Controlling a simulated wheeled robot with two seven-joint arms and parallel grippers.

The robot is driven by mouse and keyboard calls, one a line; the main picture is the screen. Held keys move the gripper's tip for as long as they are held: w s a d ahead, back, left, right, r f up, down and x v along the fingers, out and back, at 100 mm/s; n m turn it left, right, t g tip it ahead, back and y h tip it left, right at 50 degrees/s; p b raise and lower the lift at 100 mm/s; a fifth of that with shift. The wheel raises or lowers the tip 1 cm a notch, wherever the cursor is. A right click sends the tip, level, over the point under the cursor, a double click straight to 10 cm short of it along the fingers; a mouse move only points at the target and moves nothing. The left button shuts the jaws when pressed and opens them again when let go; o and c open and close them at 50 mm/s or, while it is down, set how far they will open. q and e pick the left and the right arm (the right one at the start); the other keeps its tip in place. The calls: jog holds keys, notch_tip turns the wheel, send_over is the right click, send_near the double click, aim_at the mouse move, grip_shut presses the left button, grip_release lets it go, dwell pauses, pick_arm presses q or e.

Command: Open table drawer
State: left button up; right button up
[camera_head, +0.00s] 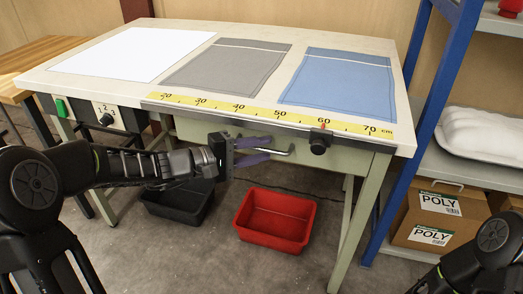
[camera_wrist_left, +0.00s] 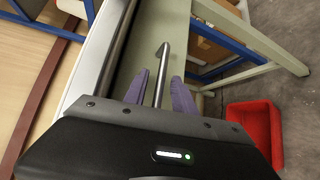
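The table (camera_head: 401,88) has a pale green drawer (camera_head: 328,156) under its front edge. The drawer looks closed. Its metal bar handle (camera_head: 283,152) is partly hidden behind the fingers of my left gripper (camera_head: 254,151). In the left wrist view, the handle (camera_wrist_left: 163,65) runs between the two purple fingers of the left gripper (camera_wrist_left: 160,92). These fingers are apart, one on each side of the bar, with small gaps visible. My right gripper is out of view; only part of the right arm shows at the lower right.
A red bin (camera_head: 276,218) and a black bin (camera_head: 180,204) stand on the floor below. Blue shelving with POLY boxes (camera_head: 437,214) stands at the right. Grey (camera_head: 225,68) and blue (camera_head: 340,84) fabric pieces lie on the table.

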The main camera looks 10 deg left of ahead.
pick_arm(q)
jog(key=shift+w+d, duration=0.2)
jog(key=shift+d, duration=0.05)
grip_shut()
dwell(1.4)
